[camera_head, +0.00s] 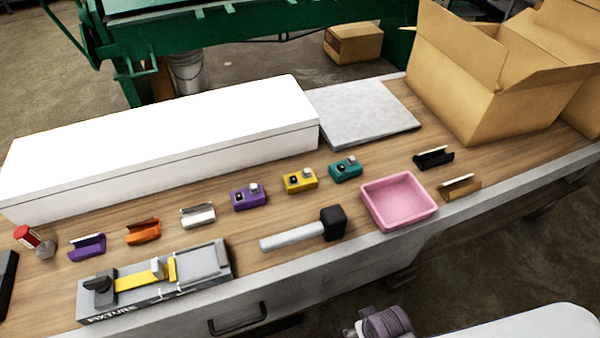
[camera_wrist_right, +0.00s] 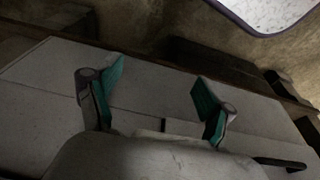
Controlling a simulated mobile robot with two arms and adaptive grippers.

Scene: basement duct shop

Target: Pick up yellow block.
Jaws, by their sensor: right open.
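The yellow block (camera_head: 300,181) sits on the wooden bench top (camera_head: 285,220) in the head view, with a dark and a light small piece on its top. It stands between a purple block (camera_head: 248,198) and a teal block (camera_head: 344,170), apart from both. My right gripper (camera_wrist_right: 160,88) shows in the right wrist view with its two green-padded fingers spread wide and nothing between them. It faces the pale front of a bench or cabinet, and the yellow block is not in that view. My left gripper is in neither view.
A hammer (camera_head: 300,234), a pink tray (camera_head: 399,204) and a fixture (camera_head: 155,280) lie nearer the front edge. A long white box (camera_head: 165,145) and grey plate (camera_head: 362,112) lie behind. An open cardboard box (camera_head: 490,85) stands at right. Small coloured channel pieces lie left and right.

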